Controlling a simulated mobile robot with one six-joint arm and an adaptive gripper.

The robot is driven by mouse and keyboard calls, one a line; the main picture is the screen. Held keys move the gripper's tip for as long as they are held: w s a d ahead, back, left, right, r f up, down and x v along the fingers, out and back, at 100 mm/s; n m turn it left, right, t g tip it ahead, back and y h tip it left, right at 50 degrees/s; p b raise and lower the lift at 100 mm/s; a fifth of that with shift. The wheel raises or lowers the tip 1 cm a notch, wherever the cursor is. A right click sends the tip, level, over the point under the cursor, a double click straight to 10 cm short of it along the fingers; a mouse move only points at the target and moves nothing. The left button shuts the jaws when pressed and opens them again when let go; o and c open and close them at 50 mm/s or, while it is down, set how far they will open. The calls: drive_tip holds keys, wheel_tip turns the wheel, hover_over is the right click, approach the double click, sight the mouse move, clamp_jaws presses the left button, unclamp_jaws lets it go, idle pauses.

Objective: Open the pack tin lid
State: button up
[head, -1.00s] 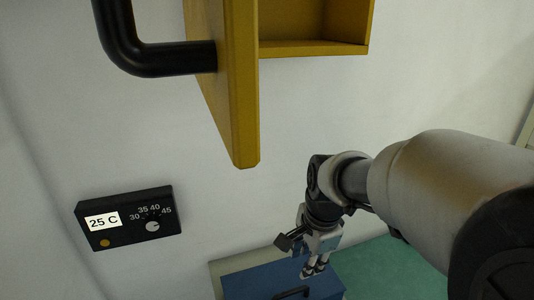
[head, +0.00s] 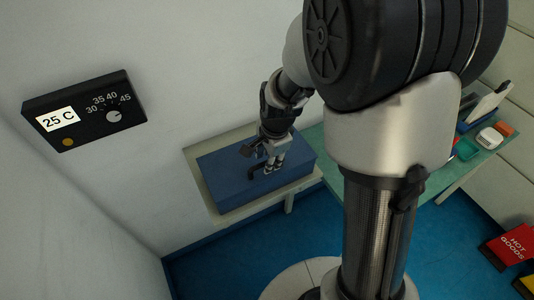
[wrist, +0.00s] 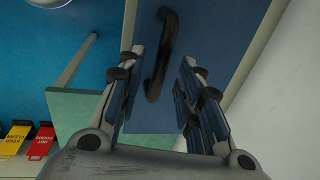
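The pack tin (head: 225,193) is a blue box with a flat lid (head: 215,165), standing shut on a pale shelf by the wall. A black bar handle (head: 252,174) is on the lid, and it also shows in the wrist view (wrist: 159,62). My gripper (head: 273,167) points down over the lid at the handle. In the wrist view my gripper (wrist: 162,58) is open, its fingers apart on either side of the handle. A gap shows between the handle and each finger. My gripper hides part of the handle in the head view.
A black temperature box (head: 85,112) reading 25 C is on the wall at left. A green table (head: 455,178) with small coloured items is at right. Red HOT GOODS (head: 512,245) and yellow KEEP CLEAR (wrist: 14,138) signs stand on the blue floor (head: 240,245).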

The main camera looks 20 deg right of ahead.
drive_tip(key=shift+w+f, duration=0.1)
drive_tip(key=shift+f, duration=0.2)
drive_tip(key=shift+c, duration=0.4)
clamp_jaws()
